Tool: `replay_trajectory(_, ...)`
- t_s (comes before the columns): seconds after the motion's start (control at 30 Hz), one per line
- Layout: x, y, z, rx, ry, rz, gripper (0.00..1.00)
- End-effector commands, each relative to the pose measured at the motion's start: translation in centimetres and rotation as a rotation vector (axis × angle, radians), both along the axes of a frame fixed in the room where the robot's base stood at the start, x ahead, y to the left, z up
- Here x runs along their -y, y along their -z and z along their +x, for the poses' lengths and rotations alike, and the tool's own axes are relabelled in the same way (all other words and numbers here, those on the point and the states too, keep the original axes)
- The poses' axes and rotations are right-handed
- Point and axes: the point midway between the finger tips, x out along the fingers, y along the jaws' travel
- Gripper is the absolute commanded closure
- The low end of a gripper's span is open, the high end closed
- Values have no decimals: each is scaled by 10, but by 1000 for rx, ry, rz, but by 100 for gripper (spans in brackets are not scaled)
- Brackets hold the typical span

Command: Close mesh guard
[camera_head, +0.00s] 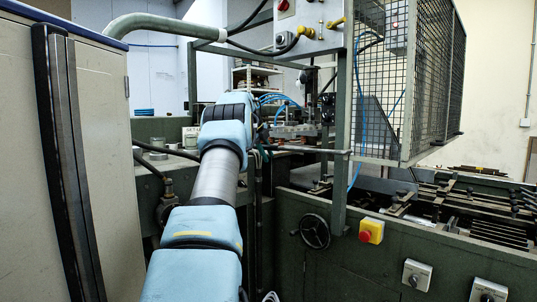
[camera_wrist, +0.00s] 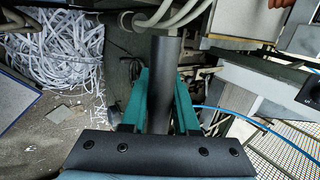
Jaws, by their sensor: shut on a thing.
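The mesh guard (camera_head: 432,85) is a dark wire grid in a green-grey frame at the upper right of the head view, above the machine bed. In the wrist view, wire mesh (camera_wrist: 292,158) shows at the lower right. In the wrist view, my gripper (camera_wrist: 162,74) has teal fingers, shut on a dark round bar (camera_wrist: 164,52) between them. I cannot tell whether this bar belongs to the guard. In the head view my arm reaches forward to the left of the guard, and its wrist hides the fingers.
A grey cabinet (camera_head: 108,140) stands close on the left. The green machine body (camera_head: 290,240) carries a handwheel (camera_head: 315,231) and a red-and-yellow button (camera_head: 371,231). A control box (camera_head: 310,28) hangs above. Shredded paper strips (camera_wrist: 65,50) lie at the upper left in the wrist view.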

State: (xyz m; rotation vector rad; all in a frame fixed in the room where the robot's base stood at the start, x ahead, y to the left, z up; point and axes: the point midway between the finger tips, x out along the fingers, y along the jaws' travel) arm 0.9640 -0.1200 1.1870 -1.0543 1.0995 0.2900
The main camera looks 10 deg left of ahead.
Motion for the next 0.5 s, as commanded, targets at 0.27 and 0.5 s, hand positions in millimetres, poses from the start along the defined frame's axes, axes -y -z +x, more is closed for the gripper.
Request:
replay_trajectory(0.27, -6, -9, 2, 20, -10, 7, 58)
replay_trajectory(0.5, -3, -6, 2, 14, -5, 3, 42)
